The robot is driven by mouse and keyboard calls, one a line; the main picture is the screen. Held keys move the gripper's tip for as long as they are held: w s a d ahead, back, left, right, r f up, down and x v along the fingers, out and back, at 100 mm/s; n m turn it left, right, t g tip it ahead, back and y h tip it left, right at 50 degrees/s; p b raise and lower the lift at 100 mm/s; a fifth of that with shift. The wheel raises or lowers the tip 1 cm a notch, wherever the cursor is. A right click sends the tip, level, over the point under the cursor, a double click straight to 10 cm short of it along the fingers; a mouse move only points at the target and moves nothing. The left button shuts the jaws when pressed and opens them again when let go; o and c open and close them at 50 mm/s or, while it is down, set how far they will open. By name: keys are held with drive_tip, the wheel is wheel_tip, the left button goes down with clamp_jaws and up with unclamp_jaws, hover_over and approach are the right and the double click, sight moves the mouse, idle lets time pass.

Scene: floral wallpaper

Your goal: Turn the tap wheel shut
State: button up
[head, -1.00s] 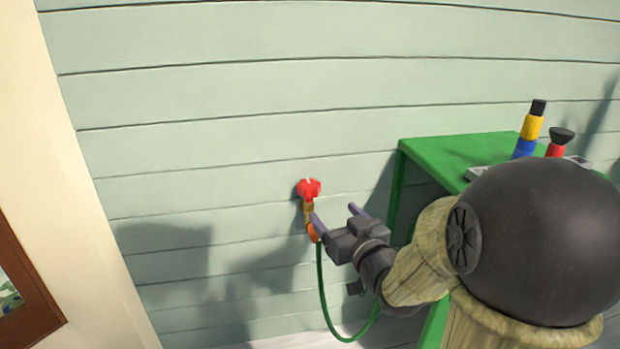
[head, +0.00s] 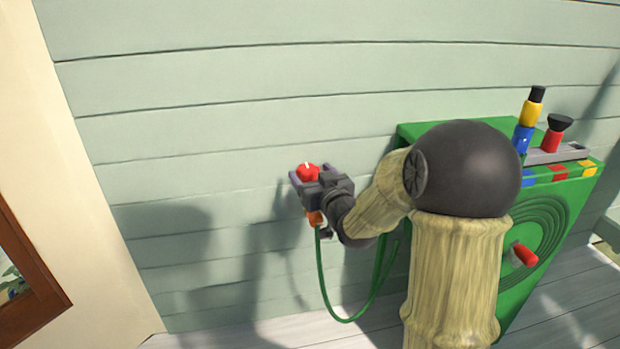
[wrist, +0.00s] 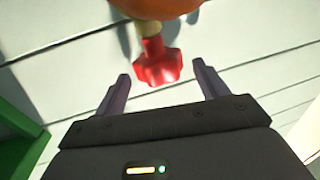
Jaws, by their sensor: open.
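The red tap wheel (head: 307,171) is on the pale green wall at the top of the tap, and it also shows in the wrist view (wrist: 158,67). The tap body (head: 314,217) shows orange below my gripper, with a green hose (head: 325,285) hanging from it. My gripper (head: 311,174) is open at the wheel. In the wrist view the two purple fingers (wrist: 160,84) stand one on each side of the wheel, with a gap on both sides. My gripper hides part of the tap in the head view.
A green hose cabinet (head: 560,215) with a red crank handle (head: 524,254) stands right of the tap, behind my arm. A grey tray (head: 558,153) on top holds coloured nozzles (head: 525,120). A brown frame (head: 25,275) is at the left. The wall left of the tap is clear.

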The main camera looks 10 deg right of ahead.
drive_tip(key=shift+w+a+r, duration=0.1)
drive_tip(key=shift+w, duration=0.3)
drive_tip(key=shift+c, duration=0.4)
drive_tip(key=c, duration=0.9)
